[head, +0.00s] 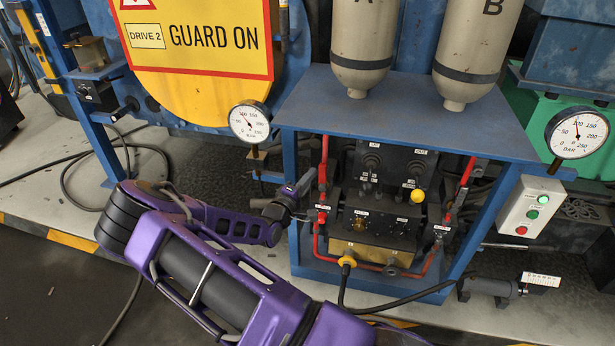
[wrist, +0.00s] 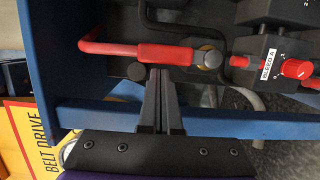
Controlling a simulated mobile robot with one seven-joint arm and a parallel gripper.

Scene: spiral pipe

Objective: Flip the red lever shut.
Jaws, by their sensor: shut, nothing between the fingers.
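The red lever (head: 323,165) stands roughly upright at the left side of the valve panel under the blue frame. In the wrist view the red lever (wrist: 165,54) runs across the top, its thick grip in the middle, a thin bent red part to the left and its round pivot (wrist: 208,57) to the right. My gripper (head: 305,192) is at the left front of the panel, near the lever. In the wrist view my gripper (wrist: 160,70) is shut and empty, fingertips at the edge of the lever's grip. I cannot tell whether they touch it.
A red BLEED A knob (wrist: 297,69) on a black block sits just beyond the pivot. The blue frame (wrist: 85,115) crosses close beside my fingers. A second red lever or pipe (head: 466,172) is on the panel's right. A gauge (head: 249,122) hangs at the left.

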